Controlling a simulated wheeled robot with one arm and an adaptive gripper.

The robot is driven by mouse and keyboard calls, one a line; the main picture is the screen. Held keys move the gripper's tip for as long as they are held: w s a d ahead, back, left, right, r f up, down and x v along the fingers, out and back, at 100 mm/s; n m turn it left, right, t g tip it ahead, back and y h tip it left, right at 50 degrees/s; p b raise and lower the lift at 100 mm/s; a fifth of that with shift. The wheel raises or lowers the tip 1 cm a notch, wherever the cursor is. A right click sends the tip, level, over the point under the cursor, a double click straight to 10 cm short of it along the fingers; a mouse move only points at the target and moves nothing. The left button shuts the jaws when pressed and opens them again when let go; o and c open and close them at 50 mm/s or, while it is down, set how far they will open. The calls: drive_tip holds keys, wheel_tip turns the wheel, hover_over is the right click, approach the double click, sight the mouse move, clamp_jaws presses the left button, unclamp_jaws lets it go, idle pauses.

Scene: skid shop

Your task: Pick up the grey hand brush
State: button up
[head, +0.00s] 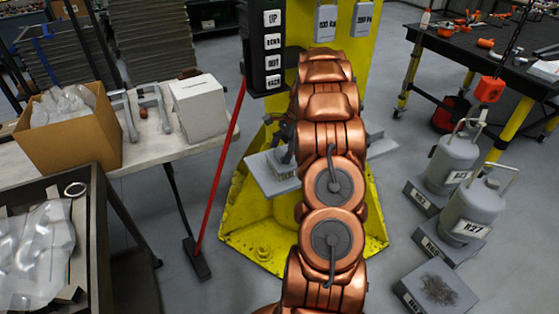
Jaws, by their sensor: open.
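I cannot make out a grey hand brush for certain. A grey shelf plate (262,186) juts out from the yellow column, and a small grey labelled block (272,168) sits on it. My copper arm runs up the middle of the view and covers the centre of the plate. Part of my gripper (286,150) shows as dark grey pieces just left of the arm, over or beside the block. Its fingertips are mostly hidden, and I see nothing held in it. Whether it touches the block cannot be told.
A red-handled floor broom (203,262) leans left of the yellow column (235,225). A light bench (160,150) holds a cardboard box (95,145) and a white box (199,106). Grey canisters (452,165) stand right on floor blocks. A dark workbench (440,45) is behind.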

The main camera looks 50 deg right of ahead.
drive_tip(key=shift+a+f, duration=0.15)
drive_tip(key=shift+f, duration=0.25)
drive_tip(key=c, duration=1.3)
